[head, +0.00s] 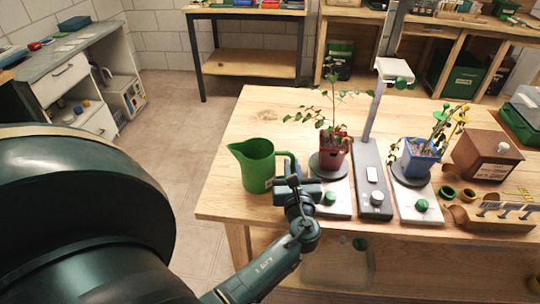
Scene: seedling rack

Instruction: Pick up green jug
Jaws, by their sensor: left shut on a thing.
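The green jug (256,167) stands upright near the left edge of the wooden table (240,209), its spout to the left and its handle to the right. My left gripper (287,182) reaches in from below and is shut on the jug's handle, hiding part of it. I cannot tell whether the jug's base touches the table. My right gripper is not in view.
Right of the jug, a red pot (333,154) with a seedling and a blue pot (419,158) with another stand on round dark plates. A grey post stand (373,190) rises between them. A brown wooden box (483,156) sits farther right. The table behind the jug is clear.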

